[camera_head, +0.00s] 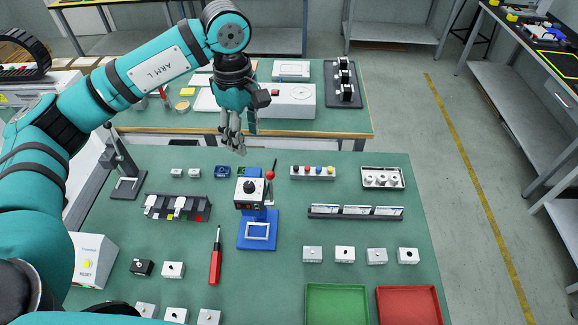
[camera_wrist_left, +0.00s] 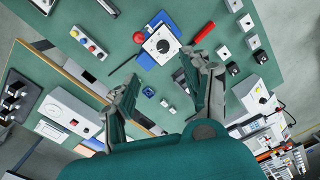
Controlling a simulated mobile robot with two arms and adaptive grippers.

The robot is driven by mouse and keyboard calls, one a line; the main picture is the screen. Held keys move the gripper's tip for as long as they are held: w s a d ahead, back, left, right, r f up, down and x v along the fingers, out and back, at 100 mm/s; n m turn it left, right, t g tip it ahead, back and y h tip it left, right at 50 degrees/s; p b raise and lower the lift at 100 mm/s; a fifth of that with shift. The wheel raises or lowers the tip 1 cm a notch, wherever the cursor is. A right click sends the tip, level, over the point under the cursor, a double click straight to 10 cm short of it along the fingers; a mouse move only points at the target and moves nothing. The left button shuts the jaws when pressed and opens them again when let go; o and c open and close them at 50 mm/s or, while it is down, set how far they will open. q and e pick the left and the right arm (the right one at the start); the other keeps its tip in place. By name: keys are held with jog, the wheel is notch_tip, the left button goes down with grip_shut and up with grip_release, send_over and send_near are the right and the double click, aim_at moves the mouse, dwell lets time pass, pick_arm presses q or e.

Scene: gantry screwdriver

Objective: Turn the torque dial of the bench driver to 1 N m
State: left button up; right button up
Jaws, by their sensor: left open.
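The bench driver (camera_head: 257,222) stands on the green table on a blue base, with a white head and a red ball lever (camera_head: 269,175). Its black torque dial (camera_head: 249,187) sits on top of the head. In the left wrist view the dial (camera_wrist_left: 163,46) faces the camera beyond the fingertips, with marks around it too small to read. My left gripper (camera_head: 233,146) is above and behind the driver, fingers pointing down. In the left wrist view its two fingers (camera_wrist_left: 167,88) are spread, empty and apart from the dial. My right gripper is in neither view.
A red screwdriver (camera_head: 215,262) lies left of the driver. A button strip (camera_head: 313,173) and a label rack (camera_head: 355,212) are to its right. Green (camera_head: 336,306) and red (camera_head: 409,306) trays lie at the front. Several small blocks dot the table. A second bench is behind.

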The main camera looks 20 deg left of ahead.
pick_arm(q)
jog(key=p, duration=0.2)
send_over(248, 184)
notch_tip(248, 184, down, 4)
notch_tip(248, 184, down, 11)
jog(key=p, duration=0.4)
jog(key=shift+f, duration=0.6)
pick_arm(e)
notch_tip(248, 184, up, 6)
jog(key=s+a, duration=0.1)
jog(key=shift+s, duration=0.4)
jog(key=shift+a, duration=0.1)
pick_arm(q)
grip_shut()
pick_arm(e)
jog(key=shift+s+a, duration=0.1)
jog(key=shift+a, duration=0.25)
